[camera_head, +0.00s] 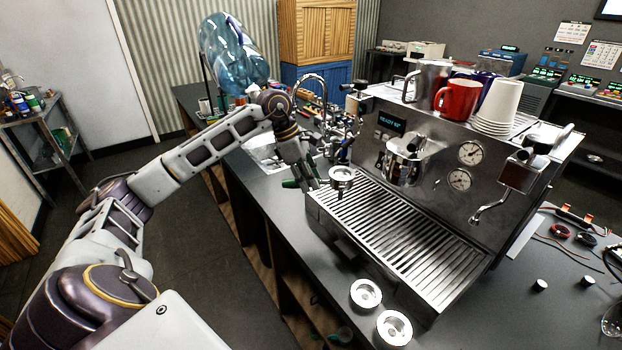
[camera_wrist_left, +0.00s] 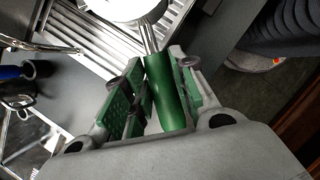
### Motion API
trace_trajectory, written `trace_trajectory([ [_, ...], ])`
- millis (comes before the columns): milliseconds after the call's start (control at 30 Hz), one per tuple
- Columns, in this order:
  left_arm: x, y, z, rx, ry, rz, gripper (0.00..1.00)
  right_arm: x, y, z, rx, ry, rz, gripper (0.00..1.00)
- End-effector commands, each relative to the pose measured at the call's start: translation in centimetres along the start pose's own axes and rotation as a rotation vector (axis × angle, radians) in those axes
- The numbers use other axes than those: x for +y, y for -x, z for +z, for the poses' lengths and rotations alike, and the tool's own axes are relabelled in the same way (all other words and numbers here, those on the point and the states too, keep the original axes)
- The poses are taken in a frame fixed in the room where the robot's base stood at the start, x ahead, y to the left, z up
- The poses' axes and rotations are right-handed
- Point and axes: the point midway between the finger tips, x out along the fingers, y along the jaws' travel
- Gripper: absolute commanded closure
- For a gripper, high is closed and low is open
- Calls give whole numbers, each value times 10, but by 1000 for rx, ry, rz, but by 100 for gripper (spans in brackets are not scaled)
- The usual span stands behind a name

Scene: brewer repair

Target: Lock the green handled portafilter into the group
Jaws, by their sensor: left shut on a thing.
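My left gripper (camera_head: 302,180) is shut on the green handle of the portafilter (camera_head: 342,177). In the left wrist view the green handle (camera_wrist_left: 165,95) lies between the finger pads of the left gripper (camera_wrist_left: 155,75). The portafilter's metal basket end points away from the gripper, over the left end of the drip tray (camera_head: 400,235). The espresso machine (camera_head: 450,150) stands on the counter, with its display lit. The right gripper is not in view.
A red mug (camera_head: 458,100), stacked white cups (camera_head: 497,108) and a steel jug (camera_head: 428,82) stand on top of the machine. Two round metal parts (camera_head: 366,295) (camera_head: 393,329) lie at the counter's front.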

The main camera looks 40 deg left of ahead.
Motion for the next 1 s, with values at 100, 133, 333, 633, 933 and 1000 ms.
trace_trajectory([
  [100,-1,0,-1,0,-3,0,100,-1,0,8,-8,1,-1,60],
  [133,-1,1,-1,0,-4,-1,100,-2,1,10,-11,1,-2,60],
  [333,-1,1,-1,1,-7,-2,100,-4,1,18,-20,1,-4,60],
  [633,-1,0,0,0,-7,-2,100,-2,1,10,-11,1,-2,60],
  [933,-1,-2,7,-1,-7,-3,100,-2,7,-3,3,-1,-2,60],
  [1000,-1,-3,10,0,-7,-3,100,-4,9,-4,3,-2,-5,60],
])
